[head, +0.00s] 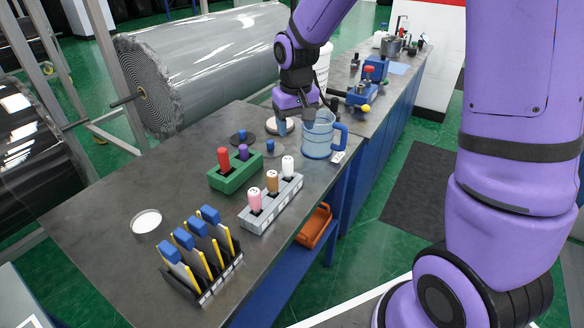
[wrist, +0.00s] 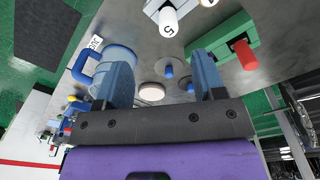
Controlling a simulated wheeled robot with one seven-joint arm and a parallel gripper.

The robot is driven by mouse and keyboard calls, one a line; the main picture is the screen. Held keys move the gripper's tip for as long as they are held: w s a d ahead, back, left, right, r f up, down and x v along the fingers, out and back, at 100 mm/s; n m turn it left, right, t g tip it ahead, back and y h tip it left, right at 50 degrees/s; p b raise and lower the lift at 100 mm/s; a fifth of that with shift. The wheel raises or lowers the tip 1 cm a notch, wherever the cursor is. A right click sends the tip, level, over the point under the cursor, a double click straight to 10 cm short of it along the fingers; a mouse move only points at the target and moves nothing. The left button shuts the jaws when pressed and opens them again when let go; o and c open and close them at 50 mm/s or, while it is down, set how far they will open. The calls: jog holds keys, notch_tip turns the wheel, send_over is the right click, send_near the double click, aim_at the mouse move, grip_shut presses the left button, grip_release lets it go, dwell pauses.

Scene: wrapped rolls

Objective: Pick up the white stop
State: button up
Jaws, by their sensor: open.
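Two kinds of white thing could be the white stop; I cannot tell which from the name. A white peg (head: 288,165) stands upright in a grey holder (head: 262,212), beside a brown and a pink peg. Its top, marked with a digit, shows in the wrist view (wrist: 168,20). A flat pale disc (wrist: 151,92) lies on the table between my fingers in the wrist view, partly hidden by my gripper in the head view. My gripper (head: 296,120) points down over the table beside a blue jug (head: 318,142). It is open and empty.
A green holder (head: 236,176) with red and purple pegs and two dark discs with blue knobs (head: 242,137) stand nearby. A white dish (head: 146,221) and a rack of blue-topped tools (head: 203,262) lie nearer.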

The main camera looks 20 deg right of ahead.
send_over(288, 158)
jog(key=shift+g, duration=0.3)
jog(key=f, duration=0.5)
jog(key=shift+s+d, duration=0.3)
jog(key=shift+s, duration=0.05)
notch_tip(288, 158, down, 5)
jog(key=shift+f, duration=0.1)
jog(key=shift+w+a+f, duration=0.15)
jog(key=shift+a+f, duration=0.05)
jog(key=shift+f, duration=1.15)
jog(key=shift+w+a+f, duration=0.1)
jog(key=shift+a+f, duration=0.1)
jog(key=shift+f, duration=1.1)
jog(key=shift+c, duration=0.4)
jog(key=c, duration=1)
